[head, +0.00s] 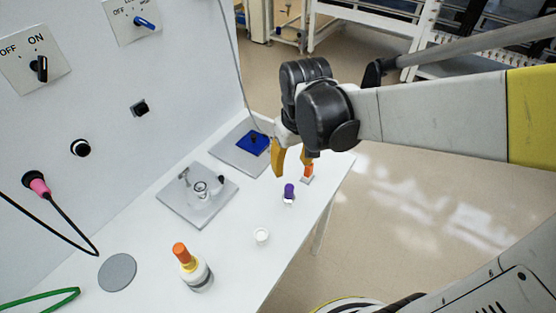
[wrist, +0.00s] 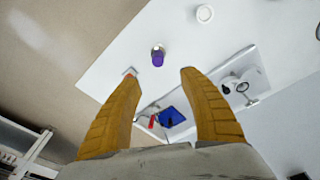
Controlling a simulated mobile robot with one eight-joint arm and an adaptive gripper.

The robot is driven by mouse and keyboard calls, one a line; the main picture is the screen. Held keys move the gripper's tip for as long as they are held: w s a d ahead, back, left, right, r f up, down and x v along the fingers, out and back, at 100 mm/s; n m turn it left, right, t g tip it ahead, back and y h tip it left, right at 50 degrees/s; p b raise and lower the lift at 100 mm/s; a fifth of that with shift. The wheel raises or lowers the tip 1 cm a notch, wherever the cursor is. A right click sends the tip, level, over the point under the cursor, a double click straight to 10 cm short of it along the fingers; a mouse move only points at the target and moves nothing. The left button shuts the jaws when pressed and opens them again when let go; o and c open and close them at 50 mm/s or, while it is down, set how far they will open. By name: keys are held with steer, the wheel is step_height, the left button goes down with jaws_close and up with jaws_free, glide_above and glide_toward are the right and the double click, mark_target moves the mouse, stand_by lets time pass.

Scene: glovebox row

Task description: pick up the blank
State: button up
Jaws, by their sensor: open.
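I cannot tell for sure which piece is the blank. A small purple-topped piece with a pale lower part (head: 289,191) stands on the white bench; in the wrist view, the purple piece (wrist: 158,57) lies just beyond the gap between my fingertips. An orange piece on a small grey base (head: 308,172) is near my gripper and is mostly hidden by a finger in the wrist view. My gripper (head: 291,167), with yellow fingers, is open and empty above the bench, apart from the purple piece. Its spread fingers show in the wrist view (wrist: 159,74).
A blue piece (head: 253,143) sits on a grey plate. A grey fixture plate (head: 171,204), white disc (head: 262,236), orange-capped bottle (head: 200,275) and grey disc (head: 117,272) are on the bench (head: 235,275). A switch wall (head: 110,100) stands left; the bench edge drops off right.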

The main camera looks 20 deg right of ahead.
mark_target(289, 187)
steer(key=w+f, duration=0.1)
steer(key=w+f+g, duration=0.1)
steer(key=f, duration=0.1)
steer(key=shift+w+a+n+p, duration=0.1)
steer(key=shift+a+n+p, duration=0.05)
steer(key=shift+n+p, duration=0.15)
steer(key=shift+g, duration=0.3)
step_height(289, 187, down, 6)
steer(key=shift+r+b, duration=0.15)
steer(key=shift+b, duration=0.85)
steer(key=f+b, duration=0.1)
steer(key=f, duration=0.2)
steer(key=f+b, duration=0.1)
steer(key=f, duration=0.1)
steer(key=shift+d+f+b, duration=0.2)
steer(key=shift+d+b, duration=0.1)
steer(key=shift+d, duration=0.1)
jaws_close()
